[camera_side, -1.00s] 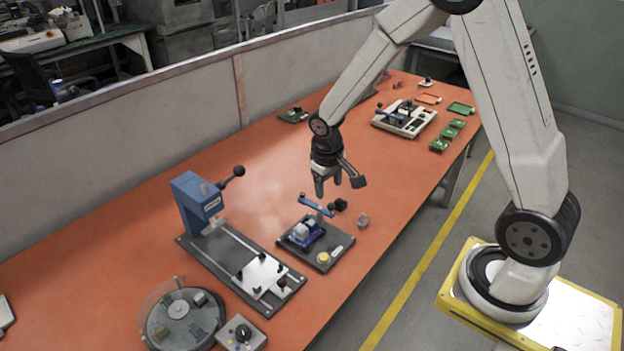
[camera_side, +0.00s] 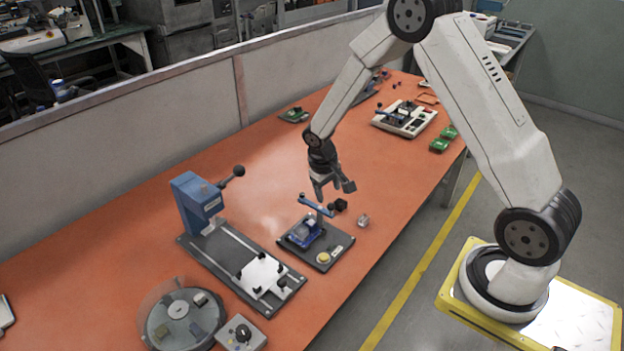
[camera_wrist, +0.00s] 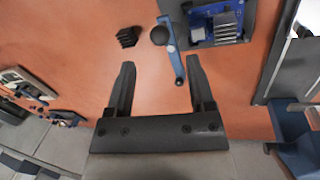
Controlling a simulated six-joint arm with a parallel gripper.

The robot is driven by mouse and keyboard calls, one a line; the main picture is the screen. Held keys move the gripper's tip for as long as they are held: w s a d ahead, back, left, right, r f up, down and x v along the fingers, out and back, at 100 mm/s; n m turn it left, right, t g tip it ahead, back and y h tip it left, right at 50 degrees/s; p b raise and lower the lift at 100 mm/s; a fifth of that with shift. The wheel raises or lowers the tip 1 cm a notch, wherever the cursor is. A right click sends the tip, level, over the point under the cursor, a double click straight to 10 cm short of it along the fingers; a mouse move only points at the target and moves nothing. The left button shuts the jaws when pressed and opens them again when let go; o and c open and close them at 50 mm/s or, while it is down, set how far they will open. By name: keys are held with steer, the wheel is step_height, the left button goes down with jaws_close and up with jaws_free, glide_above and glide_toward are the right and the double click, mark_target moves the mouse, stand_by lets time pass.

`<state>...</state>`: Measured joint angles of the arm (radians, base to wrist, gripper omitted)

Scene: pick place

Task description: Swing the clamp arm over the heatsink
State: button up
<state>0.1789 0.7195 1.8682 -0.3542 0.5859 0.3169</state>
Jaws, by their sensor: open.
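The blue clamp arm (camera_side: 316,206) stands over the back edge of a dark fixture plate (camera_side: 336,250). A grey finned block, which looks like the heatsink (camera_wrist: 228,22), sits on the blue board (camera_wrist: 196,32); the board also shows in the side view (camera_side: 305,233). My gripper (camera_side: 327,188) is open and empty above the clamp arm. In the wrist view the arm's near end lies between my fingers (camera_wrist: 160,65), closer to the right one.
A black finned block (camera_side: 341,204) and a small silver piece (camera_side: 363,220) lie loose near the fixture. A blue press (camera_side: 197,202) stands to the left, with a round turntable (camera_side: 180,318) in front. Bare orange table lies behind the fixture.

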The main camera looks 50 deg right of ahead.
mark_target(331, 204)
steer(key=shift+s+d+f, duration=0.1)
steer(key=shift+d+f, duration=0.05)
steer(key=shift+f, duration=0.75)
steer(key=shift+w+d+f, duration=0.1)
steer(key=shift+d+f, duration=0.1)
steer(key=shift+f, duration=0.65)
steer(key=shift+s+d+f, duration=0.1)
steer(key=shift+d+f, duration=0.05)
steer(key=shift+f, duration=0.75)
jaws_close()
